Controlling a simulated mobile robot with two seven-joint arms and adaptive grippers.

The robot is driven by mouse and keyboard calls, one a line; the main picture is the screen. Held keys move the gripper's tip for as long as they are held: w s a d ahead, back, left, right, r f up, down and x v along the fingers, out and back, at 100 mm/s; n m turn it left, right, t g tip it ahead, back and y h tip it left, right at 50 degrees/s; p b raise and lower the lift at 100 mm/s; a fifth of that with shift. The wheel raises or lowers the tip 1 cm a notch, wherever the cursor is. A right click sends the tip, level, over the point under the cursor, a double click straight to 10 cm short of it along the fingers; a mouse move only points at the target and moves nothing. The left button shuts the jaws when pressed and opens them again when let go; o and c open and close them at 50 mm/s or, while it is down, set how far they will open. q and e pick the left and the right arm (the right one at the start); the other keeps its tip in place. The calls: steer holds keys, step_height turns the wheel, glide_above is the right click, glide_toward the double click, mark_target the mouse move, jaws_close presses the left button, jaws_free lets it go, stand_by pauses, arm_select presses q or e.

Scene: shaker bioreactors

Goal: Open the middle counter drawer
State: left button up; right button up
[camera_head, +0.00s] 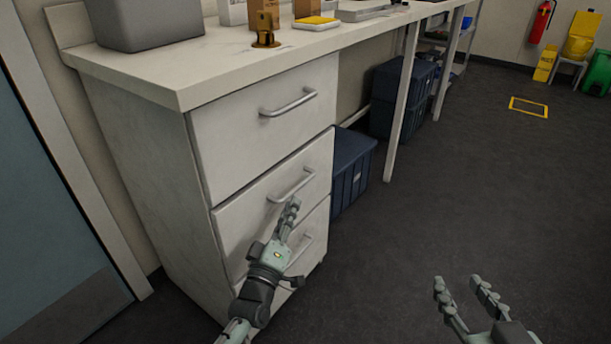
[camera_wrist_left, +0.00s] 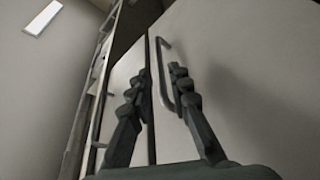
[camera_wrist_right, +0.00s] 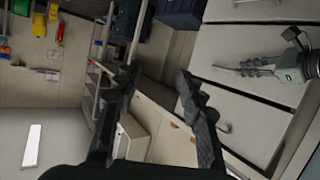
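The white counter cabinet has stacked drawers, each with a metal bar handle. The middle drawer (camera_head: 240,219) looks shut, with its front roughly level with the drawer above. My left gripper (camera_head: 290,208) is at the middle drawer's handle (camera_head: 302,184), covering part of it. In the left wrist view its fingers (camera_wrist_left: 158,78) are apart, with the handle (camera_wrist_left: 160,48) showing between and just past the tips; contact cannot be told. My right gripper (camera_head: 458,285) is open and empty over the floor at the lower right, away from the cabinet.
The top drawer (camera_head: 255,125) is shut above, under the countertop (camera_head: 200,68) with a grey bin (camera_head: 150,22). Blue crates (camera_head: 350,165) stand beside the cabinet under the bench. A door (camera_head: 45,220) is at the left. The dark floor (camera_head: 470,200) in front is clear.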

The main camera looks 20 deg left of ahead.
mark_target(300, 184)
arm_select(q)
steer(key=x, duration=0.6)
steer(key=shift+r, duration=0.15)
steer(key=shift+w+r, duration=0.1)
steer(key=shift+w, duration=0.55)
arm_select(e)
steer(key=shift+w+a+r+t+y, duration=0.1)
steer(key=shift+a+r+t+y, duration=0.1)
steer(key=shift+a+r+t, duration=0.35)
steer(key=shift+w+a+r+t+y, duration=0.15)
steer(key=shift+a+r+y, duration=0.1)
steer(key=shift+r, duration=0.55)
arm_select(q)
jaws_close()
